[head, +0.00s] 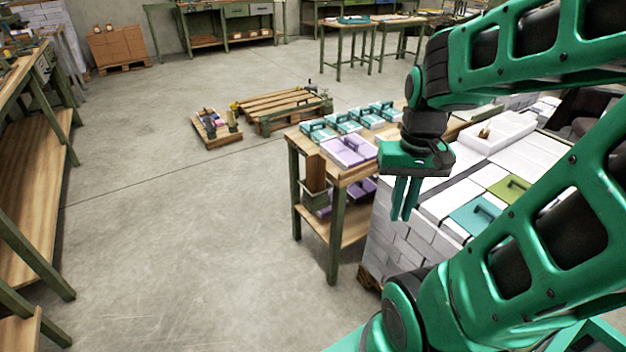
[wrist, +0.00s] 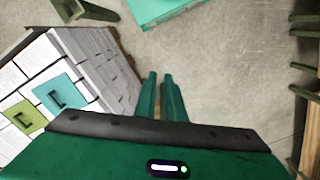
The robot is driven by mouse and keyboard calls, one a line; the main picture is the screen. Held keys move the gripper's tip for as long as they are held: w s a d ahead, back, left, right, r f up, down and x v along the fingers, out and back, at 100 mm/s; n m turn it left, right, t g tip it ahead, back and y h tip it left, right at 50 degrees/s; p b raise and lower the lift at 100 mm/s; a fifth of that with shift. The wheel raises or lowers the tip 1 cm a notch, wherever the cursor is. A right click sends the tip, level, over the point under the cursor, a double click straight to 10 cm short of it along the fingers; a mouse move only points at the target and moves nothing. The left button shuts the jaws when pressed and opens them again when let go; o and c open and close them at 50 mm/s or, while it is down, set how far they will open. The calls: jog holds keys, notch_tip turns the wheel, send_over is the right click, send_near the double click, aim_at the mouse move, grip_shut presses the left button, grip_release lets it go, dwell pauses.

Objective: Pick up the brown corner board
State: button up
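A brown board (head: 315,172) stands upright in an olive-green open bin (head: 313,198) at the near left corner of the wooden table. Its lower part is hidden by the bin. I cannot be sure that it is the corner board. My gripper (head: 400,218) hangs fingers down to the right of the board and bin, apart from them. Its two green fingers are slightly apart with nothing visible held between them. They also show in the wrist view (wrist: 160,75). I cannot make out the board in the wrist view.
The wooden table (head: 343,177) carries purple boxes (head: 349,150) and several teal boxes. A stack of white boxes (head: 395,235) with teal and green clipboard-like pieces on top stands right of it, close to my arm. Pallets (head: 284,104) lie behind. The floor at left is clear.

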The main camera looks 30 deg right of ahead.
aim_at(324, 175)
jog(key=w+a+f+m+t+y, duration=0.3)
jog(key=w+f+m+y, duration=0.1)
jog(key=w+f, duration=0.7)
jog(key=w+a+f+m+t+y, duration=0.3)
jog(key=w+f+m+y, duration=0.1)
jog(key=w+f, duration=0.8)
jog(key=w+d+m+t, duration=0.4)
jog(key=w+m+t, duration=0.3)
jog(key=m, duration=0.3)
jog(key=w+d+m+t+h, duration=0.2)
jog(key=d+m+t+h, duration=0.3)
jog(key=d+m+h, duration=0.5)
jog(key=w, duration=0.3)
jog(key=w+d+y, duration=0.1)
jog(key=w, duration=0.3)
jog(key=w+m+y, duration=0.1)
jog(key=w, duration=0.3)
jog(key=shift+d+f, duration=0.15)
jog(key=shift+f, duration=0.25)
grip_shut()
jog(key=shift+r, duration=0.1)
